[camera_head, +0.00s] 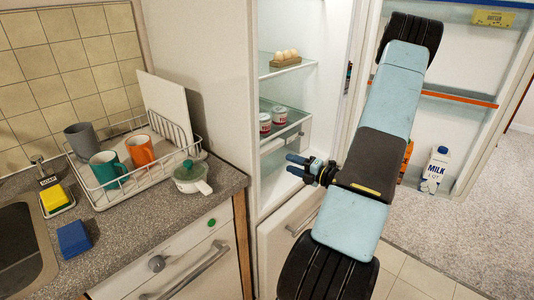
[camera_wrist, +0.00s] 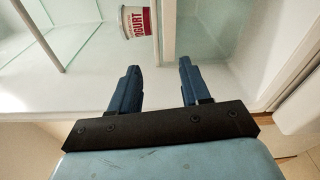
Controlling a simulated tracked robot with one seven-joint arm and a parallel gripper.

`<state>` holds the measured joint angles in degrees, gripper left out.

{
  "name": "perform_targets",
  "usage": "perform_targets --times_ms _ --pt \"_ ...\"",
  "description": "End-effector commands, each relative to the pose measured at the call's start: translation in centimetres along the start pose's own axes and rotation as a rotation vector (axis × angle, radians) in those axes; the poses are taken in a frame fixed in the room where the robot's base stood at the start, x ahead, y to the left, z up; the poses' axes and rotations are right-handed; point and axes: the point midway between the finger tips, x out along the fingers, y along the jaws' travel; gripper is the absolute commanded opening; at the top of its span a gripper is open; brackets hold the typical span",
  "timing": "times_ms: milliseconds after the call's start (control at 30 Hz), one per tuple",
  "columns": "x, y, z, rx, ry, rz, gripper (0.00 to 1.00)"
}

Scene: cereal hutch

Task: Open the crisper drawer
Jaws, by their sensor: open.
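My gripper (camera_head: 292,165) is open and empty at the fridge opening, below the glass shelf (camera_head: 287,130) that bears yogurt cups (camera_head: 265,123). In the wrist view the two blue fingers of my gripper (camera_wrist: 159,65) are spread apart. They point toward clear glass panels (camera_wrist: 205,30) and a yogurt cup (camera_wrist: 137,21), with nothing between them. I cannot make out the crisper drawer clearly; my gripper and arm cover part of the lower fridge.
The fridge door (camera_head: 470,65) stands open at the right, with a milk carton (camera_head: 436,170) on its lower shelf. Eggs (camera_head: 287,56) sit on the upper shelf. The counter at the left holds a dish rack (camera_head: 140,184) with mugs and a lidded pot (camera_head: 191,177).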

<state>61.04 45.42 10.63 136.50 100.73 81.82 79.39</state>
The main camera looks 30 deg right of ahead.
Motion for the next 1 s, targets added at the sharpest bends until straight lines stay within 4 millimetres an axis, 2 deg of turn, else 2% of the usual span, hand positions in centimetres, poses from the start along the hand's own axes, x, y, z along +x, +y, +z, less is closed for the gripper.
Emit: perform_targets --times_ms 100,200,367,1000 --pt "-1.1 -1.8 1.1 0.09 -0.078 0.005 0.47" --pt "-1.4 -2.5 1.5 0.127 -0.109 0.009 0.47" --pt "-0.3 -2.7 1.6 0.14 -0.114 0.011 0.47" --pt "10.4 -2.5 2.4 0.137 -0.104 0.012 0.47"
